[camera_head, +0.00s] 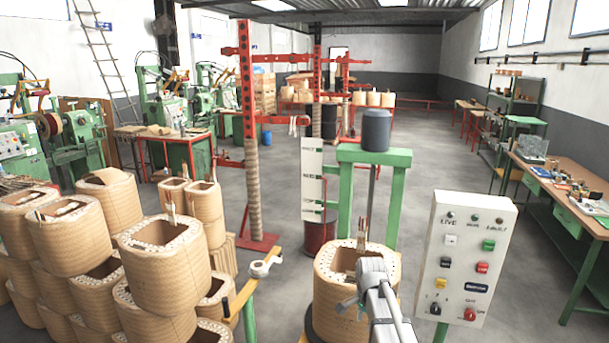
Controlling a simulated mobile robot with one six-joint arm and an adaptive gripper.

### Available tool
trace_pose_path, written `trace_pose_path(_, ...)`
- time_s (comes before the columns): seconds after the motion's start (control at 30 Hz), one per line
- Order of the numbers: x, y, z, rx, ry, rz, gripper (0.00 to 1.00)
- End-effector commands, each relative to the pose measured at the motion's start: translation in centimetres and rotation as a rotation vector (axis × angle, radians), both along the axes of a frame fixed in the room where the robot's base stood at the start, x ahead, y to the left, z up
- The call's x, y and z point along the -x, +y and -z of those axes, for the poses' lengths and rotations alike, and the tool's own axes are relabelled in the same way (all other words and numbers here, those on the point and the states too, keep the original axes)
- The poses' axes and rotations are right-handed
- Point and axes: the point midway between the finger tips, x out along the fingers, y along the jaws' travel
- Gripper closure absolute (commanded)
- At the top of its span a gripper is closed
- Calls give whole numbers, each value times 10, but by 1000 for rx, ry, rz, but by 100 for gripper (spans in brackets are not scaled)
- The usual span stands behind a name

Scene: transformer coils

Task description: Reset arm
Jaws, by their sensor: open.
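My arm reaches up from the bottom of the head view, with its grey end in front of a tan wound coil (325,272). My gripper (347,304) is at the left of the arm's end, open, with nothing visible between its fingers. It overlaps the coil's near side in the picture; whether it touches the coil I cannot tell. The coil stands upright, with a hollow middle and leads sticking up from its rim. Its lower right part is hidden by my arm.
A control box (463,258) stands close on the right. A green frame (398,200) rises behind the coil. Stacked coils (160,265) fill the left, near a roll of white tape (262,268). A cluttered workbench (560,195) lines the right. Grey floor (545,290) is clear between box and bench.

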Motion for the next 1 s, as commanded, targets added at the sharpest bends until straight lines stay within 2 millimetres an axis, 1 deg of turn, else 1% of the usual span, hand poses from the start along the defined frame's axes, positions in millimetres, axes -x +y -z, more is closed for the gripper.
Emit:
trace_pose_path(0.03, 18, 1, 8, 0, 0, -67, 51)
trace_pose_path(0.5, 121, 6, 43, 1, 1, -735, 51)
trace_pose_path(0.6, 139, 7, 49, 1, 2, -859, 51)
trace_pose_path(0.7, 152, 7, 53, 1, 2, -956, 51)
trace_pose_path(0.8, 160, 8, 56, 1, 2, -1020, 51)
trace_pose_path(1.0, 163, 8, 56, 0, 2, -1062, 51)
